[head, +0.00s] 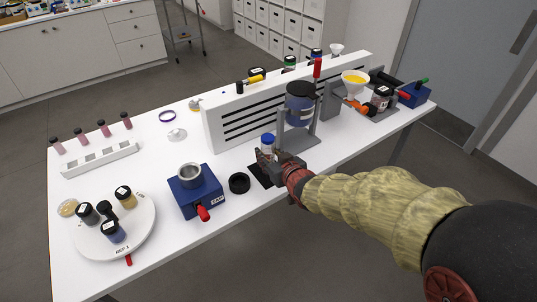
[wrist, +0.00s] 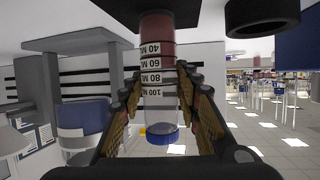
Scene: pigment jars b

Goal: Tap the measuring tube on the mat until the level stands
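The measuring tube (wrist: 160,112) is clear with a blue cap (wrist: 163,135), and appears upside down in the wrist view. Its labels read 40 to 100, and a dark red fill (wrist: 156,28) reaches roughly the 60 to 80 marks; the exact surface is hard to make out. In the head view its blue cap (head: 268,138) shows above my gripper (head: 268,158). My gripper's fingers (wrist: 160,92) close on the tube from both sides. The tube stands upright over the black mat (head: 258,178); I cannot tell whether its base touches.
A black ring (head: 239,183) and a blue device with a metal cup (head: 196,193) stand left of the mat. A grey stand holding a blue jar (head: 299,108) is close on the right. A white slotted panel (head: 240,117) stands behind. A round white tray (head: 140,237) holds several jars.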

